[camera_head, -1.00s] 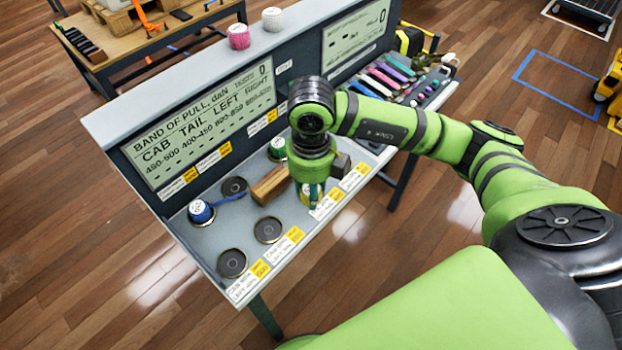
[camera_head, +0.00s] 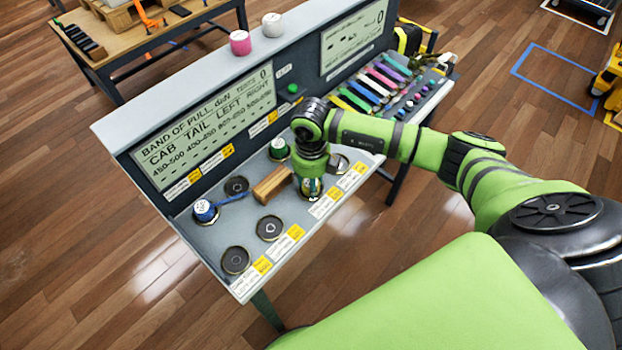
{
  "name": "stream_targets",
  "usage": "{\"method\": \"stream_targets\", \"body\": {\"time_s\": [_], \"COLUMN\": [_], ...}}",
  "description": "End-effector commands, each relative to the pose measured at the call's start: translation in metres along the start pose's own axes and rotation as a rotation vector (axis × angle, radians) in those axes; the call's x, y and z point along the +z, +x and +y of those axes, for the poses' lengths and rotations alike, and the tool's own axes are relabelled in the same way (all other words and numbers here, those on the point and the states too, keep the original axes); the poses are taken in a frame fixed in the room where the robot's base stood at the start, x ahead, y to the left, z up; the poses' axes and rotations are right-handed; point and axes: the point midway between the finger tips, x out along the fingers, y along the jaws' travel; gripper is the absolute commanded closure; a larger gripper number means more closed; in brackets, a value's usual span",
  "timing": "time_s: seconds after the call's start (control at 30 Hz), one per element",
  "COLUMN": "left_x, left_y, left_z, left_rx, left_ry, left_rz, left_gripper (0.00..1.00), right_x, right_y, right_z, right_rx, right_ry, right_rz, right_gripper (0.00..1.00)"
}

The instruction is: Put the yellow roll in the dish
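My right gripper (camera_head: 311,187) points down over the front part of the grey bench top, to the right of a wooden block. Its fingers are small and mostly hidden by the wrist, so I cannot tell whether they are open or shut. A roll with yellow and dark colouring (camera_head: 312,191) shows in part right under it; whether it is held is unclear. My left gripper is not in view.
A blue roll (camera_head: 204,211) with a loose strap end sits at the left. A green roll (camera_head: 279,149) is near the panel. The wooden block (camera_head: 272,185) lies between dishes and gripper. Coloured straps (camera_head: 380,82) lie at the right. Pink (camera_head: 240,42) and white (camera_head: 272,25) rolls stand on the ledge.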

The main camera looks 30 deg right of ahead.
Motion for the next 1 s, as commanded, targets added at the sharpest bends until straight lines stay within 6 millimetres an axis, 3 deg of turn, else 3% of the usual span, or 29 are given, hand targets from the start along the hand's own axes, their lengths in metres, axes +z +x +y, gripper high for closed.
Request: {"method": "stream_targets", "body": {"time_s": [0.17, 0.2, 0.23, 0.27, 0.7, 1.0], "left_x": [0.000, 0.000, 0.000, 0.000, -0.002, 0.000], "left_y": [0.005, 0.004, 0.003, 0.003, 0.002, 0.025], "left_z": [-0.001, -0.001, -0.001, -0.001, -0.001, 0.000], "left_rx": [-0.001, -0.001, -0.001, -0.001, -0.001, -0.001], "left_ry": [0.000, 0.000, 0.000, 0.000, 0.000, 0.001], "left_rz": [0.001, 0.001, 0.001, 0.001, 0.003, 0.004], "left_gripper": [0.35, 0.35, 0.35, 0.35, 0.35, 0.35], "right_x": [0.000, 0.000, 0.000, 0.000, 0.001, 0.002], "right_y": [0.004, 0.004, 0.003, 0.003, -0.004, -0.062], "right_z": [0.000, 0.000, 0.000, 0.000, 0.000, -0.001], "right_rx": [0.000, 0.000, 0.000, 0.000, 0.000, -0.001], "right_ry": [0.000, 0.000, 0.001, 0.001, 0.000, 0.000], "right_rz": [0.000, 0.000, 0.000, 0.000, -0.002, -0.007], "right_gripper": [0.94, 0.53, 0.41, 0.37, 0.37, 0.37]}}
